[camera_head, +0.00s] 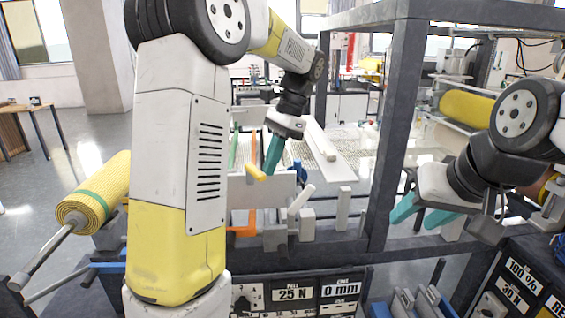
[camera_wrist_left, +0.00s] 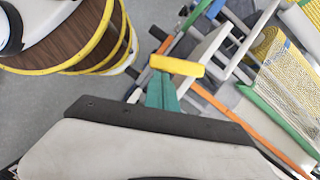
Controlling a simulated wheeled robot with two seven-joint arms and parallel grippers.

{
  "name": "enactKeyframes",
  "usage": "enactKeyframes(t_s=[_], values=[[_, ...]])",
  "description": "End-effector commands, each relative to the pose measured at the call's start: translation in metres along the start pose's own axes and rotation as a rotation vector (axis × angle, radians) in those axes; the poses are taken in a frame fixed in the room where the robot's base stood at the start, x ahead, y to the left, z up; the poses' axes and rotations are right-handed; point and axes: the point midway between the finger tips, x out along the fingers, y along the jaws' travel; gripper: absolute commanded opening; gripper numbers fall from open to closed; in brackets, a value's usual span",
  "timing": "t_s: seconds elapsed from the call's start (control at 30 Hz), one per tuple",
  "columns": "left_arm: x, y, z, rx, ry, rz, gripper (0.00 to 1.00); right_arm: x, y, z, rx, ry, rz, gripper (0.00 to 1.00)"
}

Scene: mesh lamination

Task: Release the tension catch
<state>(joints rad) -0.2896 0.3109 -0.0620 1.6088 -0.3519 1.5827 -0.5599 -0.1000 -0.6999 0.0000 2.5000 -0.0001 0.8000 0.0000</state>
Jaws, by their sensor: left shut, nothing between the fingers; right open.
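A short yellow bar (camera_head: 256,173) sits beside an upright orange piece above the front of the machine frame; I cannot tell for sure whether it is the tension catch. My left gripper (camera_head: 268,168) has its teal fingers together, pointing down at this bar, with nothing held. In the left wrist view the yellow bar (camera_wrist_left: 177,65) lies across the tips of my left gripper (camera_wrist_left: 162,78); I cannot tell whether they touch it. An orange bracket (camera_head: 246,226) shows lower on the frame.
A dark upright post (camera_head: 397,130) stands between my grippers. A yellow mesh roll (camera_head: 93,195) is at the left. A panel (camera_head: 293,294) reading 25 N and 0 mm is at the front. White mesh (camera_head: 345,150) lies behind the left gripper.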

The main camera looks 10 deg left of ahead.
Motion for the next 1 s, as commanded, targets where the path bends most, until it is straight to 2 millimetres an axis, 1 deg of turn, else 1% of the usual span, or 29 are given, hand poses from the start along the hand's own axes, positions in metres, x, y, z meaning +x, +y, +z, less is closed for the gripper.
enactKeyframes(t_s=[0.27, 0.6, 1.0], values=[[0.003, 0.005, 0.010, 0.149, 0.000, -0.061, 0.00, 0.000, 0.000, 0.000, 0.000, 0.000, 0.000, 0.47], [0.011, 0.010, 0.029, 0.448, 0.000, -0.180, 0.00, 0.000, 0.000, 0.000, 0.000, 0.000, 0.000, 0.47], [0.019, 0.008, 0.048, 0.755, -0.001, -0.303, 0.00, 0.000, 0.000, 0.000, 0.000, 0.000, 0.000, 0.47]])
